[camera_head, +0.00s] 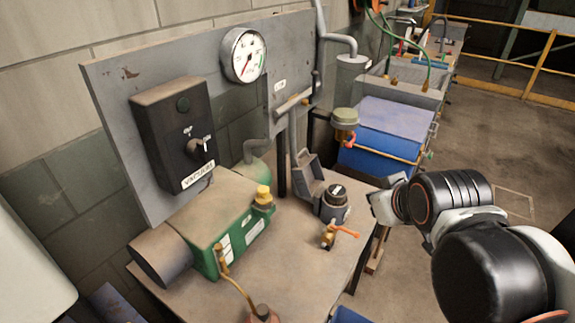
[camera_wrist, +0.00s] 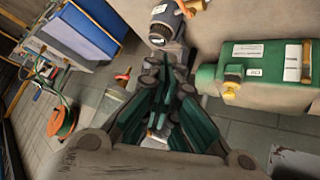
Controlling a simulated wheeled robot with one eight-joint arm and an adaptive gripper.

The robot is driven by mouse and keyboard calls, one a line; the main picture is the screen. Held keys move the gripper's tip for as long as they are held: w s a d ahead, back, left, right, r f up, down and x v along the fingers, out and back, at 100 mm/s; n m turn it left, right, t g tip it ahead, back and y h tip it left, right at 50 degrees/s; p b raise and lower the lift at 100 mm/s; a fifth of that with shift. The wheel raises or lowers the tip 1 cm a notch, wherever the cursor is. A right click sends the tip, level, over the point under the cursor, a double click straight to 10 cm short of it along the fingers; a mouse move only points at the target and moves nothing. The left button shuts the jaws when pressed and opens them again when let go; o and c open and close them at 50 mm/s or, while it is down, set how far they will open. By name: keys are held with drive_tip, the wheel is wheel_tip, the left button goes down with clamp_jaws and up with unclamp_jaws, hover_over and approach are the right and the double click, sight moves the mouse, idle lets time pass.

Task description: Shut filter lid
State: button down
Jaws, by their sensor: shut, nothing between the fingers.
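On the bench in the head view stands a small round filter-like unit (camera_head: 335,200) with a black top and a pale label. A grey angled piece (camera_head: 309,181) rises beside it on the left; I cannot tell for certain whether this is the filter lid. The unit also shows at the top of the wrist view (camera_wrist: 166,16), with grey parts below it. My gripper (camera_wrist: 167,66) is shut and empty, its dark green fingers pointing toward the unit and apart from it as far as I can see. In the head view my arm comes in from the right, and the fingertips are not clear.
An orange-handled valve (camera_head: 343,231) sits in front of the unit. A green pump (camera_head: 215,222) fills the bench's left side. A grey back panel (camera_head: 110,100) carries a gauge (camera_head: 244,55) and a black vacuum switch box (camera_head: 172,130). A blue tank (camera_head: 380,145) stands behind.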

drive_tip(key=w+a+f+n+t+b, duration=0.1)
drive_tip(key=w+a+n, duration=0.15)
drive_tip(key=w, duration=0.25)
drive_tip(key=w+a+f+n+t+y, duration=0.1)
drive_tip(key=w+a+n+t, duration=0.15)
drive_tip(key=w, duration=0.25)
drive_tip(key=w+a+f+n+b, duration=0.1)
drive_tip(key=w+a+n, duration=0.1)
drive_tip(key=w+n, duration=0.3)
drive_tip(key=w+a+f+n+t+y, duration=0.2)
drive_tip(key=w+a+f+n, duration=0.15)
drive_tip(key=a+n, duration=0.2)
drive_tip(key=w+a+f+n+t+y, duration=0.2)
drive_tip(key=w+a+f+n, duration=0.15)
drive_tip(key=a+f, duration=0.2)
drive_tip(key=a+b+x, duration=0.1)
drive_tip(key=b+x, duration=0.1)
drive_tip(key=x, duration=0.9)
drive_tip(key=shift+g, duration=0.25)
drive_tip(key=shift+s+d+r, duration=0.15)
drive_tip(key=shift+s+d, duration=0.3)
drive_tip(key=shift+d, duration=0.25)
drive_tip(key=shift+s+d+r, duration=0.1)
drive_tip(key=shift+s+d, duration=0.3)
drive_tip(key=shift+d, duration=0.3)
drive_tip(key=shift+s+d+r, duration=0.15)
drive_tip(key=shift+s+d, duration=0.3)
drive_tip(key=shift+d, duration=0.25)
drive_tip(key=shift+w+d+h, duration=0.1)
drive_tip(key=shift+h, duration=0.3)
